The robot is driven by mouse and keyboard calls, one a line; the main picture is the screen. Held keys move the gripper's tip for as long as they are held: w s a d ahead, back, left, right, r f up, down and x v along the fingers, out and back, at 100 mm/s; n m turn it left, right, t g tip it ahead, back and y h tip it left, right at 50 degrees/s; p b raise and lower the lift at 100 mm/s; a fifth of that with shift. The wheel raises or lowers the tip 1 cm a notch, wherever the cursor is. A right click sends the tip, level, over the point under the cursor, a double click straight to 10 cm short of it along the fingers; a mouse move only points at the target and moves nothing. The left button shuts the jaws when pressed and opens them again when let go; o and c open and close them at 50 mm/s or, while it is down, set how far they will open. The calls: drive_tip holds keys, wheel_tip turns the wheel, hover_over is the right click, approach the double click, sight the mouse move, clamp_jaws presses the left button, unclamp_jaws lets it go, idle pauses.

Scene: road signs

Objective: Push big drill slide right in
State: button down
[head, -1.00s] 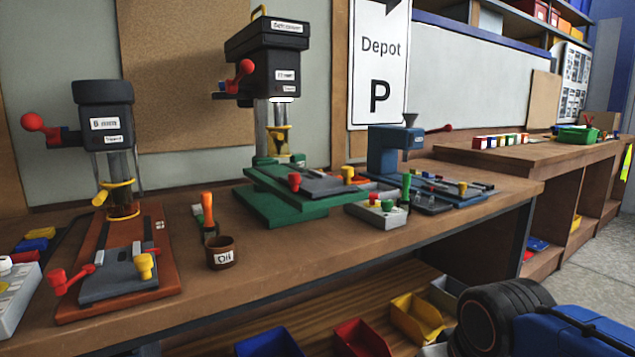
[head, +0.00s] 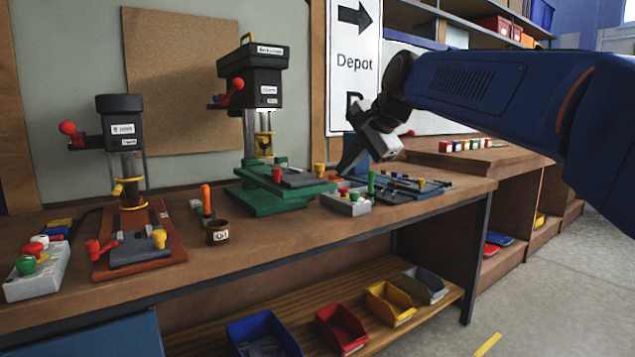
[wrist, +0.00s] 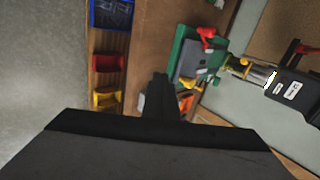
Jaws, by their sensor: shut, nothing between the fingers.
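The big drill (head: 254,78) is a black-headed drill press with a red-knobbed lever on a green base (head: 262,203) on the bench. Its dark grey slide (head: 297,178), with a red knob and a yellow knob, lies on the green base. In the head view my arm reaches in from the right, ending above the blue machine, right of the slide; the fingertips are not clear there.
A button box (head: 347,201) and a blue machine (head: 355,155) stand right of the big drill. Coloured bins (head: 340,327) sit on the lower shelf.

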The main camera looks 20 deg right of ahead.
drive_tip(key=r, duration=0.2)
approach(311, 185)
wheel_tip(311, 185, down, 4)
drive_tip(key=shift+w+a+r+m, duration=0.1)
drive_tip(key=shift+w+a+m, duration=0.1)
drive_tip(key=shift+w, duration=0.3)
drive_tip(key=shift+w+a+m, duration=0.15)
drive_tip(key=shift+w+m, duration=0.05)
drive_tip(key=shift+w, duration=0.35)
drive_tip(key=shift+w+a, duration=0.25)
drive_tip(key=shift+w, duration=0.6)
drive_tip(key=w+a, duration=0.2)
drive_tip(key=w, duration=0.4)
drive_tip(key=w+a, duration=0.2)
drive_tip(key=w, duration=0.4)
drive_tip(key=w+a, duration=0.2)
drive_tip(key=w, duration=0.5)
drive_tip(key=shift+a, duration=0.1)
